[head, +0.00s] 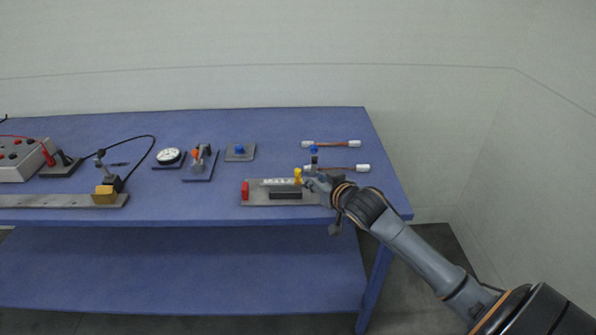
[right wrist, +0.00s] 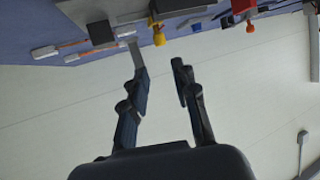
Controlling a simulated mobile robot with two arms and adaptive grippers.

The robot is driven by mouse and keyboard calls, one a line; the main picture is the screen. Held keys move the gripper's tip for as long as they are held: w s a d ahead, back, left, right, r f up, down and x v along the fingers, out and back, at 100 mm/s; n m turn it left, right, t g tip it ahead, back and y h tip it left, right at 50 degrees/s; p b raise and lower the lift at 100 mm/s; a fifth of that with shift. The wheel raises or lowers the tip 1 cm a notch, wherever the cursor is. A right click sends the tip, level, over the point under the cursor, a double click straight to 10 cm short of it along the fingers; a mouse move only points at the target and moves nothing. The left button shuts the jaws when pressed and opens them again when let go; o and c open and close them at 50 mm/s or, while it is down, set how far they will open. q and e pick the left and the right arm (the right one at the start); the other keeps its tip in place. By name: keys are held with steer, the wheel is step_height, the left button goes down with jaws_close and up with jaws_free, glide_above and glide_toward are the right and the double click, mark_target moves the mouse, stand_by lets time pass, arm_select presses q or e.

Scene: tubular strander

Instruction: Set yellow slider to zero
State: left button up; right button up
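The yellow slider (head: 298,174) stands on a grey plate (head: 257,198) near the table's front edge, beside a pale scale strip (head: 277,182). A red block (head: 245,190) is at the plate's left end. My right gripper (head: 313,179) is just right of the slider. In the right wrist view, my right gripper (right wrist: 158,66) is open, with its fingers apart and nothing between them. There the yellow slider (right wrist: 158,38) shows just beyond the fingertips, and the red block (right wrist: 243,8) is farther right. I cannot tell whether a finger touches the slider. My left gripper is not in view.
The blue table (head: 200,210) also holds a dial gauge (head: 168,156), a blue knob on a plate (head: 239,150), a red-handled lever (head: 197,156) and two white-ended cables (head: 335,168) behind my right gripper. A black bar (head: 285,195) lies in front of the scale.

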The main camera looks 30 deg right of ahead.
mark_target(299, 172)
steer(key=p+x, duration=0.1)
steer(key=x, duration=1.2)
steer(key=shift+s+a+f, duration=0.1)
steer(key=shift+a, duration=0.05)
jaws_close()
